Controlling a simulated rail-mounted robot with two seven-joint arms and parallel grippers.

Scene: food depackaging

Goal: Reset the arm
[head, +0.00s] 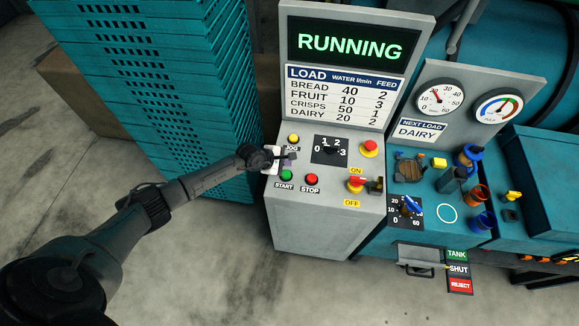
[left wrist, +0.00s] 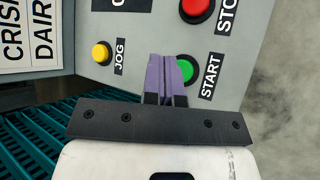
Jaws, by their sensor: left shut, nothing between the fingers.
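My left gripper (head: 290,156) is at the left edge of the grey control panel (head: 325,215), between the yellow JOG button (head: 293,139) and the green START button (head: 287,175). Its purple fingers (left wrist: 165,78) are shut and empty in the left wrist view. There the green START button (left wrist: 186,70) is partly hidden behind the fingers, and the yellow JOG button (left wrist: 101,53) is to their left. Whether the fingertips touch the panel cannot be told. My left arm reaches in from the lower left. My right gripper is not in view.
The screen (head: 348,45) reads RUNNING. Teal crates (head: 150,80) are stacked at left. A teal console with gauges (head: 440,97) stands at right.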

